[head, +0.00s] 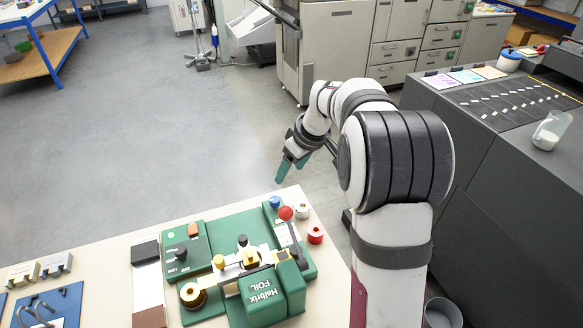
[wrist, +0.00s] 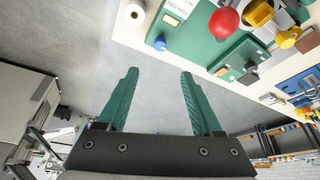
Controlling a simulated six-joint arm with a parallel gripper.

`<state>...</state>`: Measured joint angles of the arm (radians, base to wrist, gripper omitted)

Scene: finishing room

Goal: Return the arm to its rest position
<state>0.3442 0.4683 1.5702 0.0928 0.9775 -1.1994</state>
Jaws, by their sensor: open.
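My gripper (head: 291,165) hangs over the grey floor, just beyond the far right corner of the bench in the head view. Its two green fingers stand apart with nothing between them in the wrist view (wrist: 157,95). My arm is bent, reaching up and then down to the left. The bench (head: 110,250) carries a green Halbrix foil press (head: 272,290) with a red ball knob (head: 286,213). The gripper touches nothing that I can see.
A dark grey machine counter (head: 470,130) stands on the right, with a beaker (head: 551,130) on it. Grey cabinets (head: 335,45) stand at the back. Small spools, one of them red (head: 315,235), sit near the bench corner. Open floor (head: 170,130) lies to the left.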

